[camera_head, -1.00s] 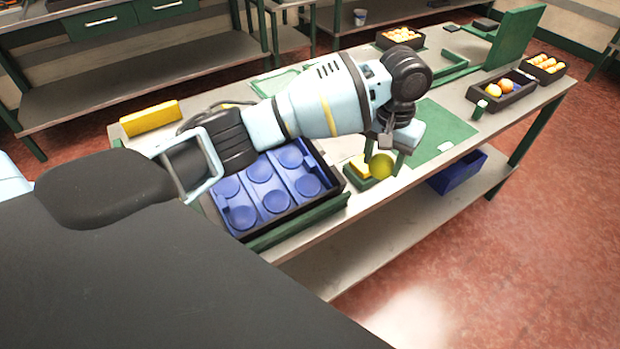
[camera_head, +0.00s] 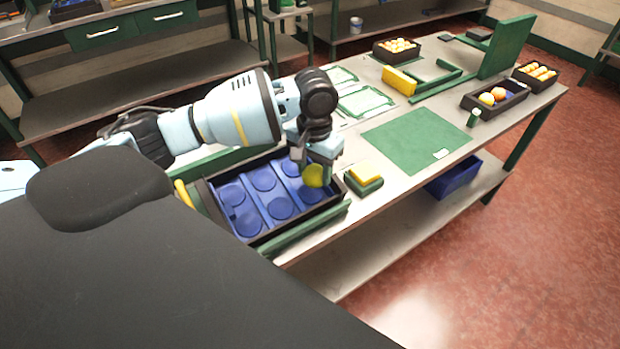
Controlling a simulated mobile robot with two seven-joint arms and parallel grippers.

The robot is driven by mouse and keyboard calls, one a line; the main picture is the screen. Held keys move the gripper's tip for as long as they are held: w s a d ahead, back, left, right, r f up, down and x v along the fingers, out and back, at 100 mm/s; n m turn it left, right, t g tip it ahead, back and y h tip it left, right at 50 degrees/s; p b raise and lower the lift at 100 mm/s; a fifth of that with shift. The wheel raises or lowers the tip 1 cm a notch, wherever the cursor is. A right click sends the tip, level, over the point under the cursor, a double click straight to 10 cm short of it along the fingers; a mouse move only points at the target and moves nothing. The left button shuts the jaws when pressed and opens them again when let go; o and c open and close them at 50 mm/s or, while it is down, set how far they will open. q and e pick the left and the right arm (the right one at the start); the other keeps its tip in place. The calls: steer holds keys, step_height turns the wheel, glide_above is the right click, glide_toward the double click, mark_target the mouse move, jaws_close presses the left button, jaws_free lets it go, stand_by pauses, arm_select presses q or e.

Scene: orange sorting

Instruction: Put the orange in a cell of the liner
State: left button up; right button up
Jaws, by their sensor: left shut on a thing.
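My left gripper (camera_head: 316,172) is shut on a yellow-green round fruit (camera_head: 314,178), the orange of the task. It holds the fruit over the right end of the blue liner (camera_head: 241,228), which lies in a black crate (camera_head: 257,241). The liner has several round cells, and those that I can see are empty. The gripper and fruit hide part of the liner's right end. I cannot tell whether the fruit touches the liner. My right gripper is not in view.
A yellow block on a green holder (camera_head: 364,184) stands right of the crate. A green mat (camera_head: 408,137) lies beyond. A black box with fruit (camera_head: 513,100) and an upright green panel (camera_head: 506,46) stand farther right. A blue bin (camera_head: 453,178) sits on the lower shelf.

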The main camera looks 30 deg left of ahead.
mark_target(310, 179)
arm_select(q)
steer(key=shift+s+a, duration=0.25)
steer(key=shift+a, duration=0.15)
step_height(310, 179, down, 4)
steer(key=shift+r, duration=0.2)
steer(key=o, duration=1)
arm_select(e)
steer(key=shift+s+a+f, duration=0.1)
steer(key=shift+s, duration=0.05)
arm_select(q)
step_height(310, 179, up, 11)
steer(key=shift+d+r+p, duration=0.1)
steer(key=shift+r+p, duration=0.05)
steer(key=shift+p, duration=0.35)
steer(key=shift+r, duration=0.4)
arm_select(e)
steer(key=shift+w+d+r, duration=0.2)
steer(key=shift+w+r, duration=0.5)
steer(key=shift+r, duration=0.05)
